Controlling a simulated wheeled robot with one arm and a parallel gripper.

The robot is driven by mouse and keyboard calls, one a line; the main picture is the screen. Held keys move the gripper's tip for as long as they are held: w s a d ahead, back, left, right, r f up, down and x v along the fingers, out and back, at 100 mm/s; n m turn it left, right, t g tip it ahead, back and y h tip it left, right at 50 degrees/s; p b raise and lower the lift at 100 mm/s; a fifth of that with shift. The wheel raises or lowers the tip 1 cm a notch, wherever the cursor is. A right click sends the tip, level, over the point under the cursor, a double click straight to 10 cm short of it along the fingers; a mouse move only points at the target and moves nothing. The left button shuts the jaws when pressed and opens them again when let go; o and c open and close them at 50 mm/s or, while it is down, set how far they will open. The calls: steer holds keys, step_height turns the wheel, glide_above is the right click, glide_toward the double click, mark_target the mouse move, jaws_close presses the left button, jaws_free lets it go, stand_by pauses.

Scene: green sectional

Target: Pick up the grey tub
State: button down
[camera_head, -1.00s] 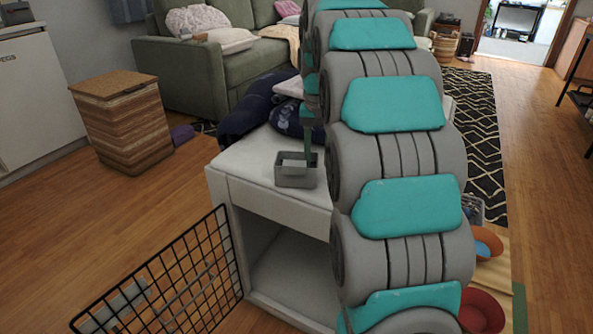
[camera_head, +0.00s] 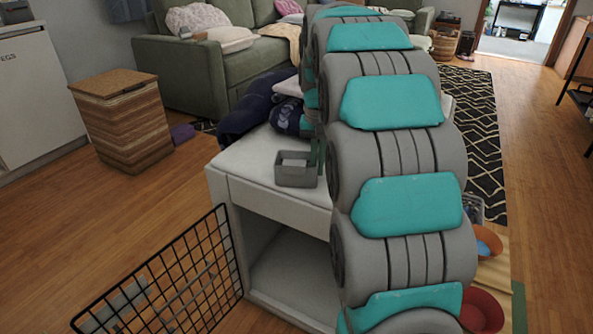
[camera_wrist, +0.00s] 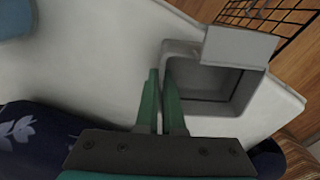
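The grey tub (camera_head: 296,178), a small open-topped box, is on the white cabinet top (camera_head: 247,165), near its front edge. Whether its base touches the top cannot be told. In the wrist view the tub (camera_wrist: 248,100) is right of the fingers, its opening facing the camera. My gripper (camera_wrist: 161,75) has two green fingers close together with a narrow gap, at the tub's left wall. They look shut on that wall, though the contact is partly hidden. In the head view my gripper (camera_head: 320,160) is at the tub's right side, mostly behind my arm.
Dark blue patterned cloth (camera_head: 246,112) lies at the cabinet's back. A black wire grid (camera_head: 165,280) stands at the front left. A woven hamper (camera_head: 124,122) and green sofa (camera_head: 188,75) are beyond. Bowls (camera_head: 484,310) are on the floor at right.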

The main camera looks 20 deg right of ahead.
steer(key=shift+r, duration=0.1)
stand_by(0.3)
steer(key=shift+r, duration=1.65)
steer(key=s+a+b, duration=0.1)
steer(key=s+a, duration=0.1)
steer(key=s, duration=0.5)
steer(key=s+a+r, duration=0.1)
steer(key=s+a, duration=0.2)
steer(key=s, duration=0.5)
steer(key=shift+a+r+b, duration=0.25)
steer(key=shift+a+b, duration=0.1)
steer(key=shift+b, duration=0.05)
steer(key=shift+w, duration=0.1)
